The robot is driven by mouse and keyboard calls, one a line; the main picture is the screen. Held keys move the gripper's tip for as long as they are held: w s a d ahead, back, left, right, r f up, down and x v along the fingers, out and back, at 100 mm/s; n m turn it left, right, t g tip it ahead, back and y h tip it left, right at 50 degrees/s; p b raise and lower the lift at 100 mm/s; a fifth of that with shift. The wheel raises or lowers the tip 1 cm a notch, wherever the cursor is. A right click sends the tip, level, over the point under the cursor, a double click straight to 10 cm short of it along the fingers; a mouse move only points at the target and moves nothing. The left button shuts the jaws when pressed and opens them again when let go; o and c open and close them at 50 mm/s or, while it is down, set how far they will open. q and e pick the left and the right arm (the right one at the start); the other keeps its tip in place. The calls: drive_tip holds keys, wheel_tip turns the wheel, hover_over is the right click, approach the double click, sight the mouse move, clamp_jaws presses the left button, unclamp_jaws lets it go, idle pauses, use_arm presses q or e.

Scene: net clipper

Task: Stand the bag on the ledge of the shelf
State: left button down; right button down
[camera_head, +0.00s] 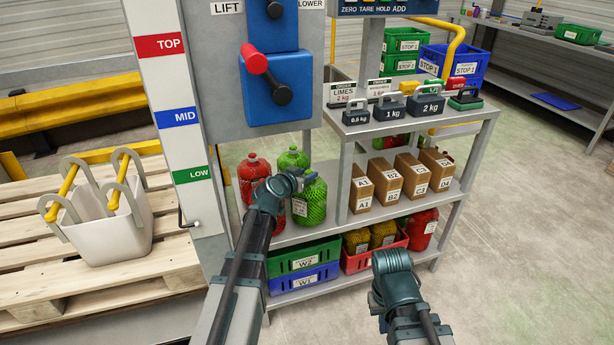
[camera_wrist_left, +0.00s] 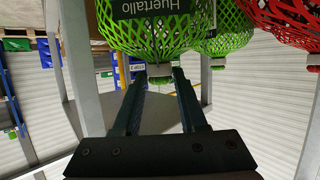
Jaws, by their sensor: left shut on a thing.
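A green net bag (camera_head: 313,205) with a white label is upright at the left end of the shelf's middle ledge (camera_head: 287,236). My left gripper (camera_head: 297,181) is at the top of this bag. In the left wrist view its fingers (camera_wrist_left: 158,77) are shut on the pale clip at the neck of the green bag (camera_wrist_left: 133,38), whose label reads upside down. I cannot tell whether the bag's base touches the ledge. My right arm shows at the lower right in the head view, but its gripper fingers are hidden.
A second green bag (camera_head: 290,160) and red net bags (camera_head: 253,171) stand close behind and left. Cardboard boxes (camera_head: 388,180) fill the ledge to the right. A shelf post (camera_head: 345,180) stands beside the held bag. Crates (camera_head: 304,259) sit below; weights (camera_head: 392,106) stand above.

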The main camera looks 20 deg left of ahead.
use_arm(q)
drive_tip(key=shift+c, duration=2.3)
unclamp_jaws()
drive_tip(key=shift+f, duration=0.1)
drive_tip(key=shift+r+p, duration=0.3)
drive_tip(key=p+v, duration=0.3)
drive_tip(key=v, duration=0.9)
drive_tip(key=shift+p, duration=0.4)
drive_tip(key=shift+f, duration=0.2)
